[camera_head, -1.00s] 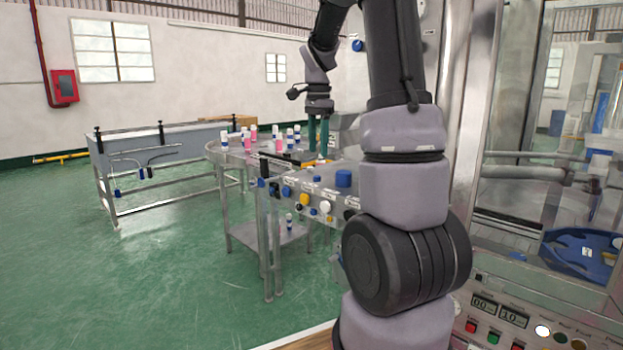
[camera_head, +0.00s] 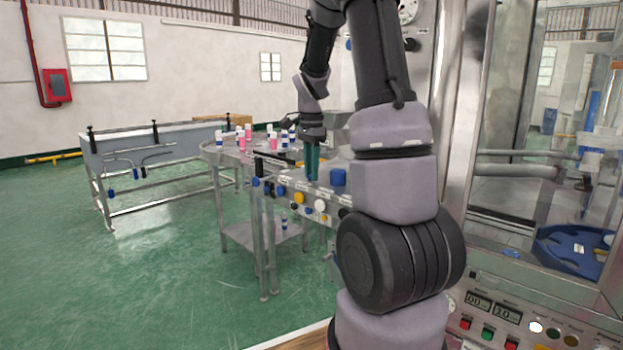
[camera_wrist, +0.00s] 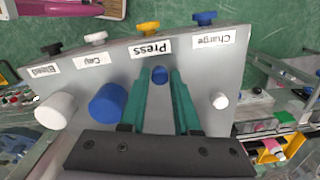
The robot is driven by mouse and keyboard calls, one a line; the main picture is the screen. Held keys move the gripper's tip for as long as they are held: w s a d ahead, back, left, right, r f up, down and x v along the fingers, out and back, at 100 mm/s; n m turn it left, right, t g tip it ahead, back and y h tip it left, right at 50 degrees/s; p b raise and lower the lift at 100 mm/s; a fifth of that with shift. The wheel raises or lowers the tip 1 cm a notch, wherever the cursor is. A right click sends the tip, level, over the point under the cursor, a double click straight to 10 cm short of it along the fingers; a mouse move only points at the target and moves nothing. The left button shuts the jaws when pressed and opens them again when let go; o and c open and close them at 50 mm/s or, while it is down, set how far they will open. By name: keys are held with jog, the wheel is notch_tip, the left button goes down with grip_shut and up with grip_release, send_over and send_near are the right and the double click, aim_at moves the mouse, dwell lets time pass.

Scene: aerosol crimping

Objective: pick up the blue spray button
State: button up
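A small round blue piece (camera_wrist: 160,75), which looks like the blue spray button, sits on the grey panel top (camera_wrist: 200,75) near the "Press" label. In the wrist view it lies between the tips of my gripper's two teal fingers (camera_wrist: 164,76). The fingers are apart, and I cannot tell whether either touches it. In the head view my gripper (camera_head: 312,178) points down at the panel top, and its fingers hide the small blue piece. A larger blue cylinder (camera_wrist: 107,103) stands beside the fingers; it also shows in the head view (camera_head: 338,177).
A large white cylinder (camera_wrist: 55,112) and a small white piece (camera_wrist: 220,101) stand on the same panel top. Yellow, white, blue and black knobs line the front edge. Several pink, white and blue bottles (camera_head: 273,142) stand on the round table behind. A machine stands at the right.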

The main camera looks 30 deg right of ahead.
grip_shut()
